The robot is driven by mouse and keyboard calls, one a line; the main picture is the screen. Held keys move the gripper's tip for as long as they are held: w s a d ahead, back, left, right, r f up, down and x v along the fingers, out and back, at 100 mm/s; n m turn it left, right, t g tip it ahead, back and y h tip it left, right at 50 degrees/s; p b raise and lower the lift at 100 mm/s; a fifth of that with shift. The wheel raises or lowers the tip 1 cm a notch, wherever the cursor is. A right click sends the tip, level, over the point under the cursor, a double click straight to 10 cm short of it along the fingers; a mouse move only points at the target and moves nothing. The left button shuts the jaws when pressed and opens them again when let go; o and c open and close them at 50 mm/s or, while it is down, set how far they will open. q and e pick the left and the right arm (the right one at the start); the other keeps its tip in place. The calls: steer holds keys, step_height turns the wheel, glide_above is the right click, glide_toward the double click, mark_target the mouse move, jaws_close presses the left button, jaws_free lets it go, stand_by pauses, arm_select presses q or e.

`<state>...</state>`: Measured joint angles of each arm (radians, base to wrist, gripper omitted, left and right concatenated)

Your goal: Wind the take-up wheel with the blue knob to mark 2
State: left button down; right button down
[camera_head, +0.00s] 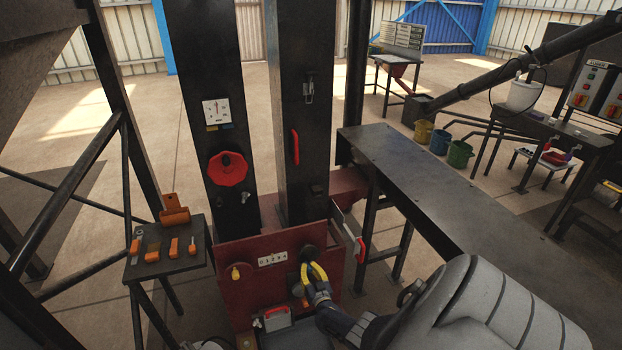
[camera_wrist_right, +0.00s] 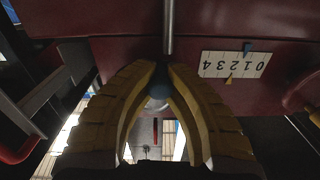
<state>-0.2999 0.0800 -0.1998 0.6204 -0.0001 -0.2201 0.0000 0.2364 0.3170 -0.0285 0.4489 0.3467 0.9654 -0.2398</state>
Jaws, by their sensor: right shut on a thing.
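The dark take-up wheel (camera_head: 307,253) is on the right of the red press front, partly hidden by my right gripper (camera_head: 314,272). Its yellow fingers are shut on the blue knob (camera_wrist_right: 160,83), which shows between them in the right wrist view. A white scale plate (camera_head: 272,259) marked 0 to 4 sits left of the wheel. In the wrist view the plate (camera_wrist_right: 234,64) appears upside down. A blue pointer (camera_wrist_right: 247,47) stands at its upper edge near 1, and a yellow pointer (camera_wrist_right: 228,81) at its lower edge near 2 to 3. My left gripper is out of view.
A yellow knob (camera_head: 236,273) is on the left of the press front. A red handwheel (camera_head: 229,169) sits on the left column above. A small table with orange-handled tools (camera_head: 168,252) stands left. A long dark bench (camera_head: 420,180) runs to the right. A red-handled lever (camera_head: 361,249) is beside the press.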

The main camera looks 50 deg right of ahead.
mark_target(301, 256)
steer(key=m, duration=0.2)
steer(key=a+r+m, duration=0.1)
steer(key=shift+w+m, duration=0.35)
steer(key=shift+m, duration=0.05)
steer(key=m, duration=0.3)
steer(key=r+m, duration=0.1)
steer(key=shift+w+a+r+m, duration=0.1)
steer(key=shift+w+a+m, duration=0.1)
steer(key=shift+a+m, duration=0.15)
steer(key=m, duration=0.1)
steer(key=r+m, duration=0.1)
steer(key=m, duration=0.1)
steer(key=shift+w+a, duration=0.1)
steer(key=shift+r+m, duration=0.35)
steer(key=shift+m, duration=0.7)
steer(key=shift+r+m, duration=0.3)
steer(key=shift+m, duration=0.7)
steer(key=shift+m, duration=0.3)
steer(key=c, duration=1.2)
jaws_free()
steer(key=shift+s, duration=0.2)
steer(key=v, duration=1.2)
